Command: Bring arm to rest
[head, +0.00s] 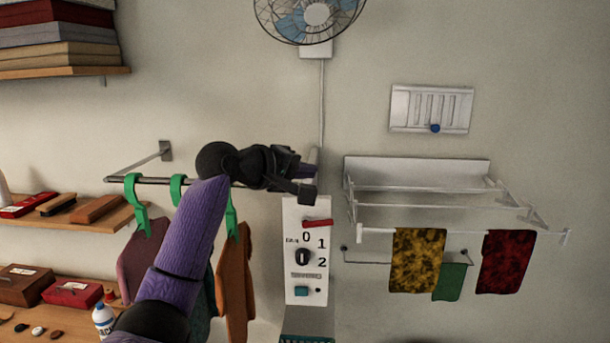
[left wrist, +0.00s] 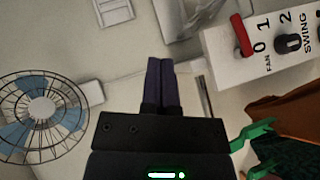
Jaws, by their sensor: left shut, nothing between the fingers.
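My left arm, with a purple sleeve-like link, reaches up from the bottom in the head view. My left gripper (head: 305,182) is level with the top of the fan control panel (head: 306,270), in front of the wall. In the left wrist view its two purple fingers (left wrist: 161,85) are together with nothing between them. The panel also shows in the left wrist view (left wrist: 262,65), at the upper right, apart from the fingers. The right gripper is in neither view.
A rail (head: 150,181) with green hangers and clothes is behind my left arm. A wall fan (head: 308,14) is above. A drying rack (head: 430,192) with cloths is at right. Shelves (head: 60,72) are at left. A white bottle (head: 103,320) stands low left.

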